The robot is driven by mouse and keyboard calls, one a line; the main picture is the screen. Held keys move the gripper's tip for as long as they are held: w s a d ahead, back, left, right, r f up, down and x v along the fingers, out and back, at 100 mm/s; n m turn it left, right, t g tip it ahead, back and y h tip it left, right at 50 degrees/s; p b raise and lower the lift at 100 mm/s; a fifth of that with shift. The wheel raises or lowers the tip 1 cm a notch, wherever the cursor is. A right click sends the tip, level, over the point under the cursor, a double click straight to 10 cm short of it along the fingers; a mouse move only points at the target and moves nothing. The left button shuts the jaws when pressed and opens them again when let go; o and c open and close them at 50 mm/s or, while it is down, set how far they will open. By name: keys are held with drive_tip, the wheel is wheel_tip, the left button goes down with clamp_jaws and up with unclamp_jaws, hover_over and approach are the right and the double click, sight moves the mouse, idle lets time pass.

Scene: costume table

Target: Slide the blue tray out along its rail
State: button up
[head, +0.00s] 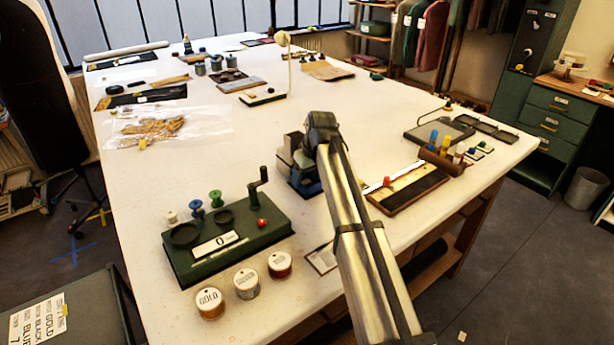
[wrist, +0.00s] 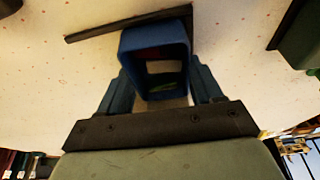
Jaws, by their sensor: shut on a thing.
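The blue tray (wrist: 183,38) fills the middle of the wrist view, an open box shape with something dark and reddish inside. My gripper (wrist: 160,92) has one finger on each side of it and is shut on it. In the head view my gripper (head: 297,158) is low over the table, left of the rulered board, and my arm hides part of that area. A bit of the blue tray (head: 311,189) shows below it. A dark strip (wrist: 100,29), perhaps the rail, lies behind the tray in the wrist view; I cannot tell how they join.
A green device (head: 228,240) with spools and a crank stands close on the left. Labelled tins (head: 246,284) stand in front of it. A board with a ruler (head: 408,188) lies to the right.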

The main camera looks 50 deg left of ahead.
drive_tip(key=shift+w+f, duration=0.2)
drive_tip(key=shift+w, duration=4.9)
drive_tip(key=o, duration=1.1)
drive_tip(key=shift+r, duration=0.15)
drive_tip(key=v, duration=1.3)
drive_tip(key=shift+s+d+r, duration=0.1)
drive_tip(key=shift+r, duration=0.2)
